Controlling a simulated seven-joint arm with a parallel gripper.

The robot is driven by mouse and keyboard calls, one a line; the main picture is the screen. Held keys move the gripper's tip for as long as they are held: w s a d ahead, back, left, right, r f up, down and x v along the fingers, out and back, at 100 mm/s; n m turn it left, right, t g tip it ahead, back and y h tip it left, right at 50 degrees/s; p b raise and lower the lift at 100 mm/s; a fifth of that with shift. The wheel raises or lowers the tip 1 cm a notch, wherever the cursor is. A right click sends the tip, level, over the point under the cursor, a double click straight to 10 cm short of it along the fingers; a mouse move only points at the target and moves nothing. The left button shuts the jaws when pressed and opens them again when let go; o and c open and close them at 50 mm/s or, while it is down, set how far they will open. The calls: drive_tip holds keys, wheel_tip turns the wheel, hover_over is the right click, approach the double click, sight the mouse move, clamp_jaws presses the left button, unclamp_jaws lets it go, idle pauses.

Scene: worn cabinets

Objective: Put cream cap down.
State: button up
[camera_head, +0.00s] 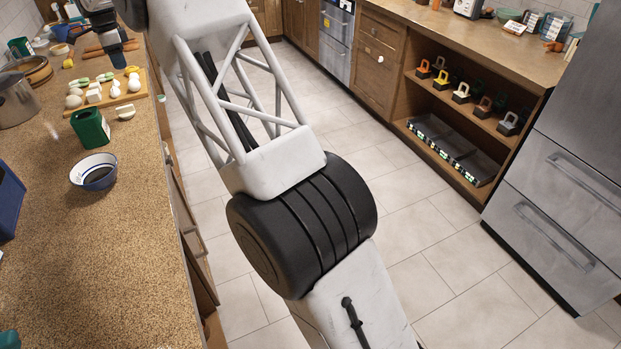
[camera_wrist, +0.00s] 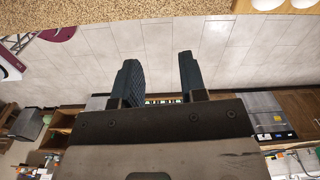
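A small cream cap-like piece (camera_head: 125,112) lies on the left counter, beside a dark green box (camera_head: 91,128) and just off the near edge of a wooden board; I cannot be sure it is the cream cap. My gripper (camera_head: 119,62) is over the far part of the counter in the head view, partly cut by the top edge.
The wooden board (camera_head: 138,93) carries several white egg-like and sliced pieces. A white and blue bowl (camera_head: 94,171) stands nearer, a grey pot (camera_head: 15,100) at left. The counter's near stretch is largely clear. Shelves (camera_head: 465,100) stand across the aisle.

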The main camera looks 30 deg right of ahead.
drive_tip(key=s+d+r+n, duration=0.35)
drive_tip(key=s+d, duration=0.35)
drive_tip(key=s, duration=0.4)
drive_tip(key=s+d+r+n+t, duration=0.15)
drive_tip(key=s+d+r, duration=0.45)
drive_tip(key=s, duration=0.6)
drive_tip(key=s+d+r+n, duration=0.35)
drive_tip(key=s+d, duration=0.35)
drive_tip(key=s, duration=0.4)
drive_tip(key=s+d+f+n, duration=0.2)
drive_tip(key=s+d+f, duration=0.1)
drive_tip(key=s, duration=0.9)
drive_tip(key=s+d+f+n, duration=0.3)
drive_tip(key=s+f, duration=0.2)
drive_tip(key=s, duration=0.8)
drive_tip(key=s+d+f+n, duration=0.3)
drive_tip(key=s+f, duration=0.1)
drive_tip(key=s, duration=0.9)
drive_tip(key=shift+s+d+f+t, duration=0.15)
drive_tip(key=shift+d+f+t, duration=0.15)
drive_tip(key=shift+t, duration=0.15)
